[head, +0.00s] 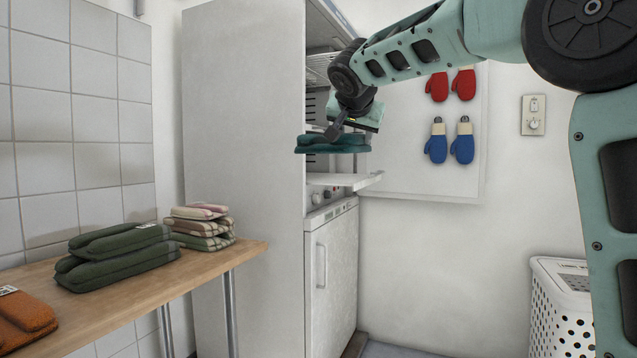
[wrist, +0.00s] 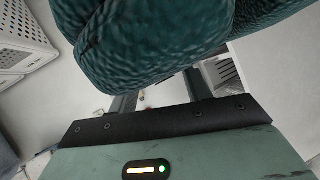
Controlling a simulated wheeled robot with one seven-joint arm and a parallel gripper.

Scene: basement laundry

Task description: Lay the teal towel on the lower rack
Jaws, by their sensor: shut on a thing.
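The folded teal towel (head: 333,143) is held up in front of the open side of a tall white cabinet (head: 245,110). My gripper (head: 336,132) is shut on it from above. In the wrist view the towel (wrist: 150,30) fills the top, and the fingers of my gripper (wrist: 160,92) run up under it. A wire rack (head: 318,66) shows high in the cabinet. A pale flat panel (head: 345,180) juts out below the towel, with a gap between; I cannot tell whether it is the lower rack. My arm and the cabinet side hide most of the interior.
A wooden table (head: 130,300) at left holds folded green towels (head: 115,255), a checked stack (head: 203,228) and an orange towel (head: 22,318). Red mitts (head: 450,84) and blue mitts (head: 449,140) hang on the wall. A white basket (head: 560,300) stands at right.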

